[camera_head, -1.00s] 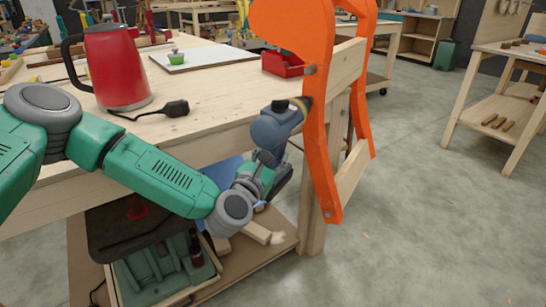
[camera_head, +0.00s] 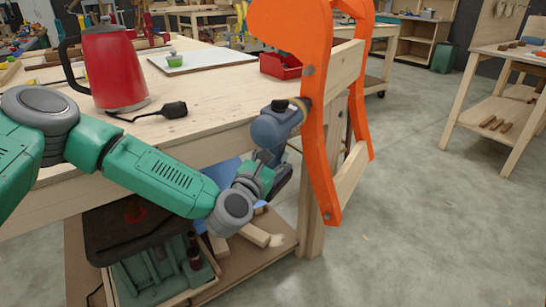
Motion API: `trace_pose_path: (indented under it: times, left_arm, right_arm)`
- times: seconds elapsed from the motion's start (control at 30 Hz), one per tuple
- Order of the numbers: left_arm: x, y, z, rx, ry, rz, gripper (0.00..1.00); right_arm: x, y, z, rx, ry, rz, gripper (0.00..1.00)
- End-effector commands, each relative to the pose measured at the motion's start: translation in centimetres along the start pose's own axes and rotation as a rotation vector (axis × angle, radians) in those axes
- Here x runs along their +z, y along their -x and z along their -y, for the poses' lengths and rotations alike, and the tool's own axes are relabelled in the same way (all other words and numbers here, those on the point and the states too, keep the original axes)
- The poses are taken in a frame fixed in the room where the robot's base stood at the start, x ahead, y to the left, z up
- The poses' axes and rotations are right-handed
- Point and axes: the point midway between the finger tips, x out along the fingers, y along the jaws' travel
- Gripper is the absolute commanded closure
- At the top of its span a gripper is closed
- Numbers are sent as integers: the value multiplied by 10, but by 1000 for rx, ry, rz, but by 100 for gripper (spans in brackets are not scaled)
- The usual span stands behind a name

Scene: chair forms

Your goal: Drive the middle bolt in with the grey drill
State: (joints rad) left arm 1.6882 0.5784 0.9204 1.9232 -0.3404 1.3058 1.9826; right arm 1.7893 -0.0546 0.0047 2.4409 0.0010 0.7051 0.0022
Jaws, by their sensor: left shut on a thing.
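An orange chair form (camera_head: 318,140) stands at the right end of the wooden workbench, with wooden crosspieces between its two orange sides. Bolt heads show on its near side, one high (camera_head: 309,71) and one low (camera_head: 327,215). The grey drill (camera_head: 272,128) is held by my left gripper (camera_head: 262,175), which is shut on its handle. The drill's nose is at the left edge of the orange side, around mid-height. The middle bolt is hidden there, and I cannot tell whether the bit touches it. My right gripper is out of view.
The workbench (camera_head: 215,95) carries a red kettle (camera_head: 113,68), a black plug-like item (camera_head: 174,109), a white board (camera_head: 203,60) and a red bin (camera_head: 281,66). A lower shelf holds a green case and wood offcuts.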

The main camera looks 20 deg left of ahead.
Motion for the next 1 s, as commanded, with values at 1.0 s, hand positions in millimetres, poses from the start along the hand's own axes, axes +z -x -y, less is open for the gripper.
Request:
trace_pose_path:
  times: [1.0]
  left_arm:
    - [5,3,-1,2,1,10,100]
  right_arm:
    - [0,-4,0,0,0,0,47]
